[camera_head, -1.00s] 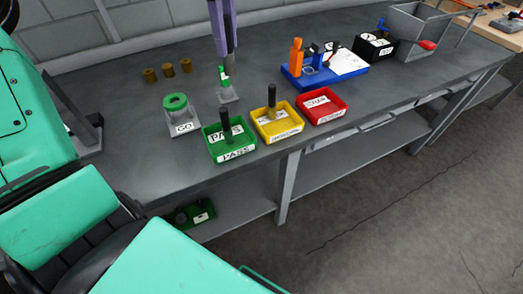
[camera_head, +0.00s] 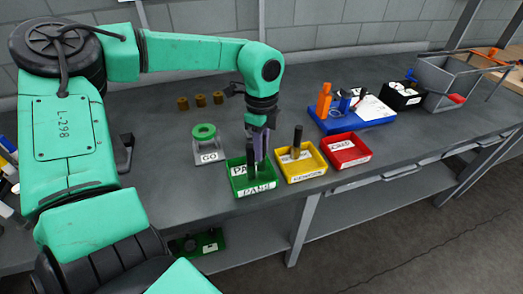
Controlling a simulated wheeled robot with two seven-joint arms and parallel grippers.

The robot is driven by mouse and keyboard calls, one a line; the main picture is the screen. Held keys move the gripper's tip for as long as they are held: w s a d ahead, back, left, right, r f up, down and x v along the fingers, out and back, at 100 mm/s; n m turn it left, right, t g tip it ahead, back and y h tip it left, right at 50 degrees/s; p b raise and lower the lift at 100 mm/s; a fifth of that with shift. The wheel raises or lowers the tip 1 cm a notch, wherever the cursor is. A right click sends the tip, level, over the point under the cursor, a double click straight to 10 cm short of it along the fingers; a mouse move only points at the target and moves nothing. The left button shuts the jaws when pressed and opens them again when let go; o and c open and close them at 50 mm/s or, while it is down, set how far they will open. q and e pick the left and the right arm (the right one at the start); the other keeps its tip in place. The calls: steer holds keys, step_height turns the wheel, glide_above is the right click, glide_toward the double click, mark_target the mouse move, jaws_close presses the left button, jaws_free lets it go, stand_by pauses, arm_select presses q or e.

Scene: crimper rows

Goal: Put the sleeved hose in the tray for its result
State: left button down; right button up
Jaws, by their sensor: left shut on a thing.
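My left gripper (camera_head: 259,148), with purple fingers, is at the green PASS tray (camera_head: 254,190), pointing down over its back right part. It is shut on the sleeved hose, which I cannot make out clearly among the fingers. A dark upright piece (camera_head: 250,160) stands in the green tray, just left of the fingers. The yellow tray (camera_head: 303,176) beside it holds another dark upright piece (camera_head: 297,140). The red tray (camera_head: 348,162) to the right has only a label in it.
A grey GO gauge with a green ring (camera_head: 204,132) stands behind the green tray. Several brown cylinders (camera_head: 200,100) stand farther back. A blue fixture board (camera_head: 355,121), a black box (camera_head: 403,96) and a grey bin (camera_head: 450,85) are to the right.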

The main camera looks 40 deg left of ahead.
arm_select(q)
steer(key=shift+w+f, duration=0.1)
steer(key=shift+f, duration=1)
steer(key=c, duration=0.8)
jaws_free()
steer(key=shift+o, duration=0.8)
steer(key=shift+r, duration=0.35)
step_height(320, 180, up, 12)
steer(key=shift+d+f+b, duration=0.1)
steer(key=shift+f+b, duration=0.05)
steer(key=shift+b, duration=0.55)
